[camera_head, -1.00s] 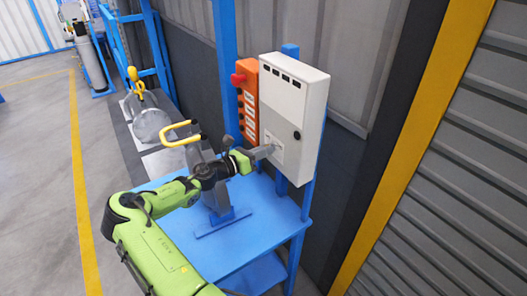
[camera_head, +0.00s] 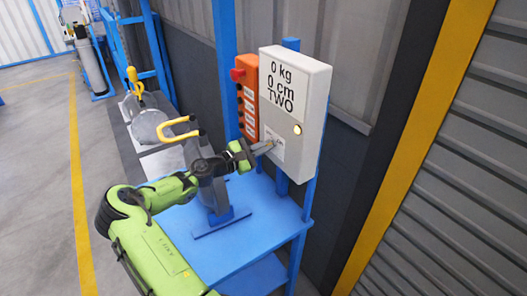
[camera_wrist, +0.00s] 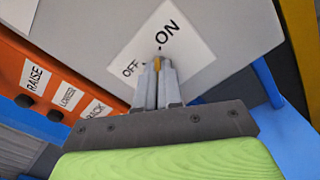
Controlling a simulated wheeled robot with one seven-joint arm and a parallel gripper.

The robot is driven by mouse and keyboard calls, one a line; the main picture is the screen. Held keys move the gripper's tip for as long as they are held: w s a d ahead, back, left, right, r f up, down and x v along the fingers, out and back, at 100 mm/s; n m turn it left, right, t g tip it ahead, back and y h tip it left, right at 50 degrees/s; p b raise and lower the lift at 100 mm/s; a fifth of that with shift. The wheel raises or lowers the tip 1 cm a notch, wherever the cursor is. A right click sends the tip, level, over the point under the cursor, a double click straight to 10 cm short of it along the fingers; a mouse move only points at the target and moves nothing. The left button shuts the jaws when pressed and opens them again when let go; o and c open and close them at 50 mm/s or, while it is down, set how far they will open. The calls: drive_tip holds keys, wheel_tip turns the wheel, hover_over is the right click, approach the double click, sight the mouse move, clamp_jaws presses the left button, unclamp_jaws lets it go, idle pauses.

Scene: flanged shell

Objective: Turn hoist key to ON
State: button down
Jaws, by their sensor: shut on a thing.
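The hoist key (camera_wrist: 157,63) is a small brass-coloured piece at the white OFF/ON label (camera_wrist: 185,62). It points up the wrist picture, towards the word ON; OFF lies to its left. My gripper (camera_wrist: 157,70) is shut on the key, with a finger on each side hiding most of it. In the head view my gripper (camera_head: 268,146) reaches the lower front of the light grey control box (camera_head: 303,100). The box's front reads "0 kg", "0 cm" and "TWO", and a round lamp (camera_head: 297,130) on it glows pale yellow.
An orange button panel (camera_head: 247,98) with a red knob (camera_head: 237,74) stands left of the box; the wrist view shows its RAISE, LOWER and BACK labels. A blue table (camera_head: 260,230) lies below. A yellow handle (camera_head: 180,132) stands near my arm.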

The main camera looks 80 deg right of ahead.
drive_tip(key=shift+m+b, duration=0.4)
drive_tip(key=shift+m, duration=0.5)
drive_tip(key=c, duration=1.3)
unclamp_jaws()
drive_tip(key=b+v, duration=0.1)
drive_tip(key=v, duration=1.4)
drive_tip(key=shift+w+a, duration=0.3)
